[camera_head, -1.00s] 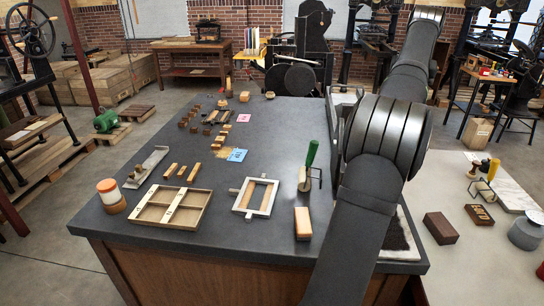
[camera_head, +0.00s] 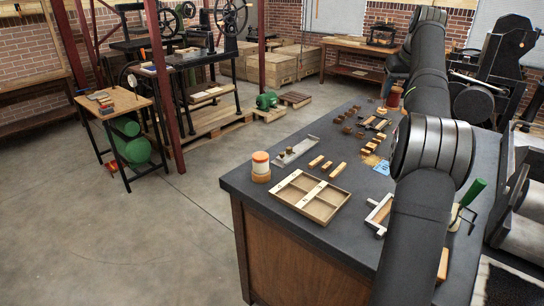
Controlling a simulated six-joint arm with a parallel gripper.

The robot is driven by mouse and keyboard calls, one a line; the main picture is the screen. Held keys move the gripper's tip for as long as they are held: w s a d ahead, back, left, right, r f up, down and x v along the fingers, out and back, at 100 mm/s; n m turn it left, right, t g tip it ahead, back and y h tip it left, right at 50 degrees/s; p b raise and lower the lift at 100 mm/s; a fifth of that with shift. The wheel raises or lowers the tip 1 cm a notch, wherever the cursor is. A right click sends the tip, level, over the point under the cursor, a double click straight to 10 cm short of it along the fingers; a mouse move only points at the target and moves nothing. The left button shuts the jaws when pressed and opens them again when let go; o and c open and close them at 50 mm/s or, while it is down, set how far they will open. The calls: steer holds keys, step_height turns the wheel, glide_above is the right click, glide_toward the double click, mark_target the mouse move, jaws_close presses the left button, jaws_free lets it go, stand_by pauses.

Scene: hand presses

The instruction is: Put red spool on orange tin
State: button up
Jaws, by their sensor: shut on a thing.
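The orange tin (camera_head: 260,158) is a short upright cylinder with a pale band. It stands with a brown round piece at its base, near the left edge of the dark table. A small dark red upright thing, which looks like the red spool (camera_head: 394,97), shows at the far side of the table, under the end of my arm. My gripper (camera_head: 393,88) is small and mostly hidden there; it appears shut on the red spool, well behind and to the right of the tin. Whether the spool touches the table is too small to tell.
A wooden divided tray (camera_head: 338,208) lies just right of the tin. A grey metal tray (camera_head: 297,151) and several wood blocks (camera_head: 328,166) lie between the tin and the spool. A green-handled roller (camera_head: 471,194) is near my arm. A side table (camera_head: 119,105) stands left.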

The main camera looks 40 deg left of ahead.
steer(key=s+a+n+g, duration=0.1)
steer(key=s+a+n, duration=0.1)
steer(key=s+a, duration=0.45)
steer(key=s+a+n+y, duration=0.15)
steer(key=s+a, duration=0.25)
steer(key=a, duration=0.6)
steer(key=s+a+n+g, duration=0.1)
steer(key=s+a+n, duration=0.3)
steer(key=a, duration=0.5)
step_height(320, 180, down, 11)
steer(key=m, duration=0.1)
steer(key=s+a+f, duration=0.1)
steer(key=a+f, duration=0.1)
steer(key=a, duration=0.1)
steer(key=s+a+f, duration=0.2)
steer(key=a, duration=0.2)
steer(key=s+a+f, duration=0.1)
steer(key=a+f, duration=0.2)
steer(key=shift+s+a, duration=0.25)
steer(key=shift+s, duration=0.1)
glide_above(260, 155)
steer(key=shift+d+f, duration=0.1)
steer(key=shift+f, duration=1.95)
steer(key=shift+f, duration=0.15)
steer(key=o, duration=1)
steer(key=shift+c, duration=0.2)
